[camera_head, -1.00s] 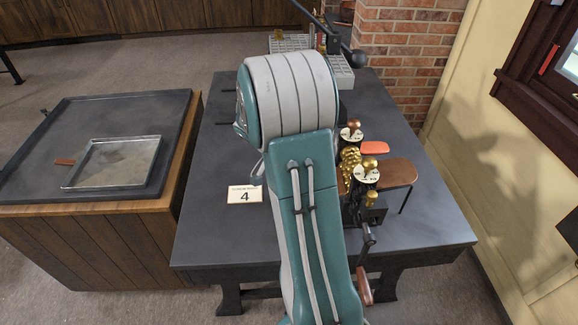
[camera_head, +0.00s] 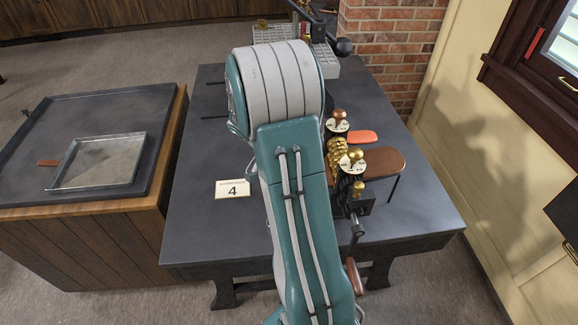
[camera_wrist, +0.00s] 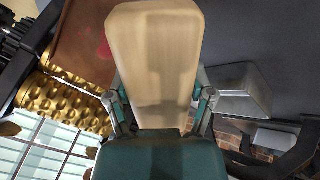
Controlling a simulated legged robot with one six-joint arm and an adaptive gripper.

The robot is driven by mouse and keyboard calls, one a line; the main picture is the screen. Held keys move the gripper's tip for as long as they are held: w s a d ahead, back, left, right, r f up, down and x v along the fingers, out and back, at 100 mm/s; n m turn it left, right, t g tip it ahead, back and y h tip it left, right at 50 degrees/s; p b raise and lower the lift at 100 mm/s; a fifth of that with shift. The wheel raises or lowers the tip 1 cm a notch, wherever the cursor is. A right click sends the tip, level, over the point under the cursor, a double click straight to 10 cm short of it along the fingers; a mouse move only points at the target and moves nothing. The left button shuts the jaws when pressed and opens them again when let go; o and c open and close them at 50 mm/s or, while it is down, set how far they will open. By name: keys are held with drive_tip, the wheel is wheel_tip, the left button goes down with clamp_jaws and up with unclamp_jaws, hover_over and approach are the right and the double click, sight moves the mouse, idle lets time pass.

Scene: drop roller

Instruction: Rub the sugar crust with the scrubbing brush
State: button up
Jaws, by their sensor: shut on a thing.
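In the wrist view my gripper (camera_wrist: 161,112) is shut on a pale wooden block, which I take to be the scrubbing brush (camera_wrist: 155,45). Its bristles are not visible. Gold rollers with rounded bumps (camera_wrist: 62,98) lie left of the brush. A brown plate (camera_wrist: 88,30) beside them carries a pinkish-red patch (camera_wrist: 104,46); I cannot tell whether this is the sugar crust. In the head view the gold rollers (camera_head: 334,152) and brown plate (camera_head: 378,161) show right of my arm, which hides my gripper and the brush. Contact between brush and rollers cannot be seen.
The roller machine with its crank (camera_head: 355,240) stands on a dark table (camera_head: 205,235). A card marked 4 (camera_head: 232,189) lies left of my arm. A second table at left bears a metal tray (camera_head: 60,185). A brick wall (camera_head: 395,30) rises behind at right.

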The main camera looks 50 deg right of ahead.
drive_tip(key=shift+s+a+f, duration=0.1)
drive_tip(key=shift+s+f, duration=0.05)
drive_tip(key=shift+f, duration=0.1)
drive_tip(key=shift+d+f, duration=0.2)
drive_tip(key=shift+s, duration=0.1)
